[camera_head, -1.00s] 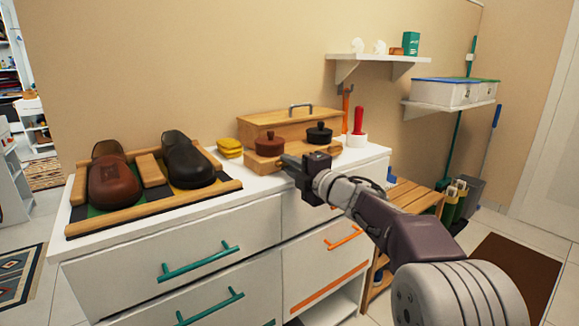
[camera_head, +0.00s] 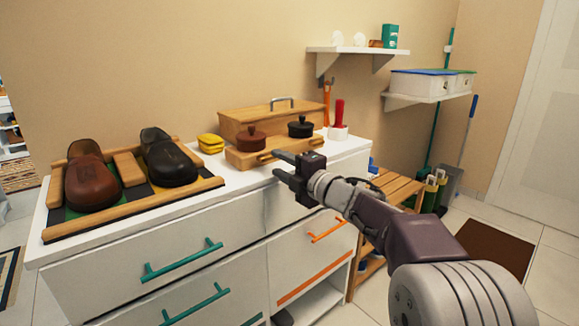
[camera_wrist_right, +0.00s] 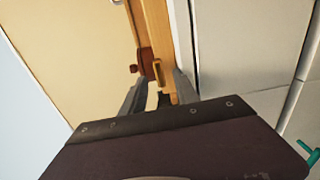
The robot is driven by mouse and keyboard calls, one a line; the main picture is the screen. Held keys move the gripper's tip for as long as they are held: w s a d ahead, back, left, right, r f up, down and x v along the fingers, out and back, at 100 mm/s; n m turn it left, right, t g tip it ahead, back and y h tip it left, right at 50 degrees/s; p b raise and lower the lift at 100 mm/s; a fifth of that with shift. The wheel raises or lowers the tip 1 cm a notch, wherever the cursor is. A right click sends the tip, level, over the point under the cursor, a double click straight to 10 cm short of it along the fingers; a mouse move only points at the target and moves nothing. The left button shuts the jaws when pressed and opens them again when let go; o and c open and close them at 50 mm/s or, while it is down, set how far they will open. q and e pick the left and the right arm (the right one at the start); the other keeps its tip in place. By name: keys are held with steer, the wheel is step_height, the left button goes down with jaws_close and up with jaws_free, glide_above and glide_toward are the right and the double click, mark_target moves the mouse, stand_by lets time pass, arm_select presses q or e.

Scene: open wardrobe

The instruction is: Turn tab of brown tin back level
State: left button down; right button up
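The brown tin (camera_head: 251,141) sits on the left of a wooden block (camera_head: 240,157) on the white dresser, with a black tin (camera_head: 300,127) on its right. A small yellowish tab (camera_head: 264,156) shows at the block's front under the brown tin. In the right wrist view the tab (camera_wrist_right: 157,71) lies just beyond the fingers, with part of the brown tin (camera_wrist_right: 145,57) behind it. I cannot tell its exact tilt. My right gripper (camera_head: 277,165) is open and empty in front of the block, apart from the tab. My left gripper is not in view.
A wooden box with a handle (camera_head: 268,117) stands behind the block. Yellow sponges (camera_head: 210,143) and a shoe tray (camera_head: 205,186) with brown and black shoes are to the left. A red-handled tool in a white holder (camera_head: 338,132) is to the right.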

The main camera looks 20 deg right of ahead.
steer(key=p+v, duration=0.1)
steer(key=v, duration=0.4)
